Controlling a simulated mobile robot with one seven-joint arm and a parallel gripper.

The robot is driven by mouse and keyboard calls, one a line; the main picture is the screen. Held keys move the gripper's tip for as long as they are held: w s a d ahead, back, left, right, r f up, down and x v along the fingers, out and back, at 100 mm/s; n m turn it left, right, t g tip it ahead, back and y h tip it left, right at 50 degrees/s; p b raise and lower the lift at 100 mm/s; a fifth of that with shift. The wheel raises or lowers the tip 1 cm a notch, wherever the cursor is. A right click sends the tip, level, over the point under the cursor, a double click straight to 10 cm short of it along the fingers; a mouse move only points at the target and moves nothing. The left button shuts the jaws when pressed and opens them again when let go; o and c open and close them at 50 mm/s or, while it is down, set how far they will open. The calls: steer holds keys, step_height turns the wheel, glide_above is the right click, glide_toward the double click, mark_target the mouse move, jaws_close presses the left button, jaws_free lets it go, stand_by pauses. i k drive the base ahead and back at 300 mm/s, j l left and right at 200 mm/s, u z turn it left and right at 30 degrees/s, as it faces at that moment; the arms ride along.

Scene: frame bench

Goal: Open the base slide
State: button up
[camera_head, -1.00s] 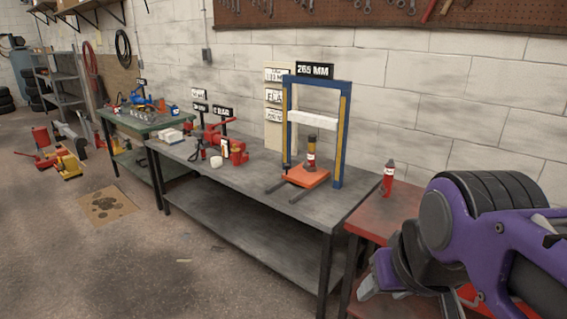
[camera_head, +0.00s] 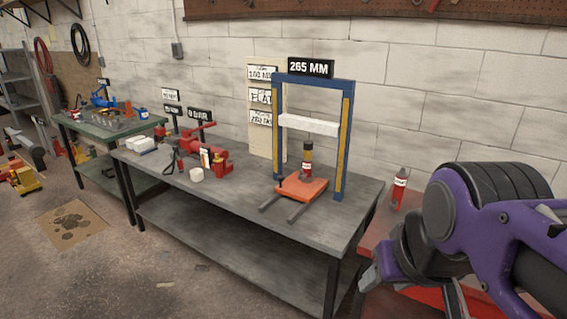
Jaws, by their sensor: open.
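The base slide looks to be the orange plate (camera_head: 303,190) on two dark rails (camera_head: 291,207) at the foot of a blue press frame (camera_head: 343,125) on the grey bench. A small cylinder with a red, black and yellow body (camera_head: 307,158) stands upright on the plate. The rails reach out in front of the plate toward the bench's front edge. My gripper (camera_head: 410,291) is at the lower right, in front of the red bench and well apart from the slide. Its jaws are open and partly cut off by the bottom edge.
The grey bench (camera_head: 230,205) holds a red pump (camera_head: 200,145), a white roll (camera_head: 196,174) and small signs. A red bottle (camera_head: 398,188) stands on the red bench (camera_head: 376,228) at right. A green table (camera_head: 110,123) is at left. The floor in front is clear.

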mark_target(306, 190)
steer(key=i+j+z, duration=0.15)
steer(key=i+j, duration=0.3)
steer(key=i+j+z, duration=0.15)
steer(key=i+j, duration=0.25)
steer(key=i+j+z, duration=0.2)
steer(key=i+j, duration=0.15)
steer(key=j, duration=0.3)
